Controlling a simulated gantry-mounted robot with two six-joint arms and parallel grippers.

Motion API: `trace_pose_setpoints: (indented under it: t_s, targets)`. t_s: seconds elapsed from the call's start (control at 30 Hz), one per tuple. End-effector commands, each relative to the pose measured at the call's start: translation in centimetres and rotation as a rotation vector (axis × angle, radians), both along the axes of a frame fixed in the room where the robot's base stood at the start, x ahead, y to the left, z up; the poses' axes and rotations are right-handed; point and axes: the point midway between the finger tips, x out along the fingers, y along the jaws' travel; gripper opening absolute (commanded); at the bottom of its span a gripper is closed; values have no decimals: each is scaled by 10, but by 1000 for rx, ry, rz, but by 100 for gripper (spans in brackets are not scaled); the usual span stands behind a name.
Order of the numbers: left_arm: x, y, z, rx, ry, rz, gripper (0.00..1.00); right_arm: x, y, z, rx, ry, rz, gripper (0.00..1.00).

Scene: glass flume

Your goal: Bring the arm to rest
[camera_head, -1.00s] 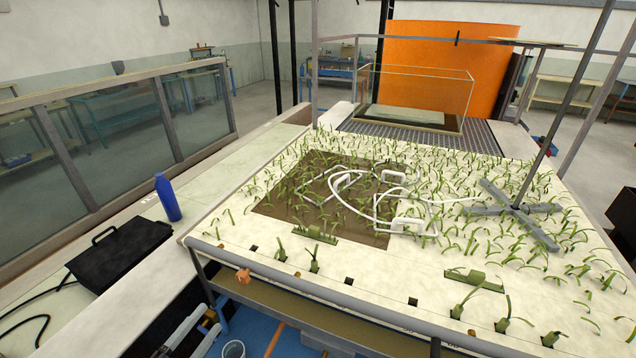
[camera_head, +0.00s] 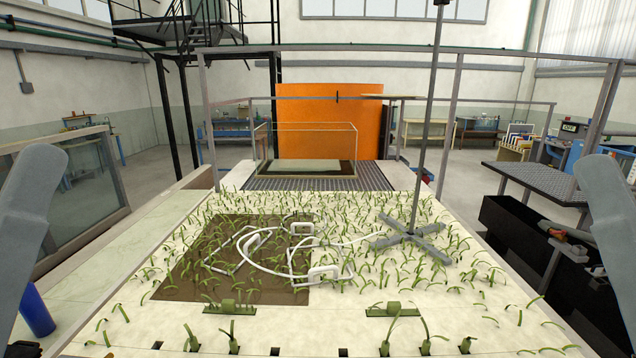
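Grey links of my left arm (camera_head: 28,215) stand at the left edge of the head view. Grey links of my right arm (camera_head: 608,220) stand at the right edge. Both arms are raised at the sides and clear of the planted bed. Neither gripper shows, so I cannot see their fingers or whether they hold anything. The pale bed (camera_head: 130,328) in front of me carries many green plant strips. A brown patch (camera_head: 190,275) lies on its left half, with white tubing frames (camera_head: 322,273) on and beside it.
A grey cross-shaped stand (camera_head: 410,238) with a tall pole rises from the bed's right half. A glass tank (camera_head: 305,148) stands behind the bed, before an orange panel (camera_head: 345,110). A blue bottle (camera_head: 36,312) is at lower left. A black trough (camera_head: 520,235) is at right.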

Motion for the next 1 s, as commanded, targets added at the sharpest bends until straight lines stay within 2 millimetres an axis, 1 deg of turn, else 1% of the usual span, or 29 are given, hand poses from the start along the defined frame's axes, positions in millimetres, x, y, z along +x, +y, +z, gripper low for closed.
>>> trace_pose_setpoints:
  t_s: [0.03, 0.07, 0.1, 0.17, 0.2, 0.3, 0.4, 0.43, 0.5, 0.57, 0.73, 1.0]
  targets:
    - [5, 5, -4, 73, 18, 117, 74, 0, 0, 0, 0, 0, 0, 50]
    - [5, 4, 27, 64, 16, 100, 74, 1, 0, 30, 0, 3, 0, 50]
    - [5, 4, 45, 62, 17, 95, 74, 0, 0, 49, 0, 2, 0, 50]
    - [6, 4, 66, 61, 18, 93, 74, 0, 0, 72, 0, -2, 0, 50]
    - [6, 4, 82, 61, 18, 93, 74, -1, 0, 87, 0, -2, 0, 50]
    - [6, 4, 119, 60, 19, 93, 74, 0, 0, 124, 0, -1, 0, 50]
    - [6, 4, 147, 60, 20, 92, 74, 0, 0, 153, 0, -1, 0, 50]
    - [7, 4, 153, 60, 21, 92, 74, 0, 0, 159, 0, -1, 0, 50]
    - [7, 4, 161, 59, 21, 91, 74, 0, 0, 167, 0, 0, 0, 50]
    - [7, 4, 163, 59, 21, 91, 74, 0, 0, 168, 0, 0, 0, 50]
    - [7, 4, 159, 59, 21, 91, 74, 0, 0, 164, 0, 1, 0, 50]
    - [7, 4, 158, 59, 21, 90, 74, 0, 0, 164, 0, 1, 0, 50]
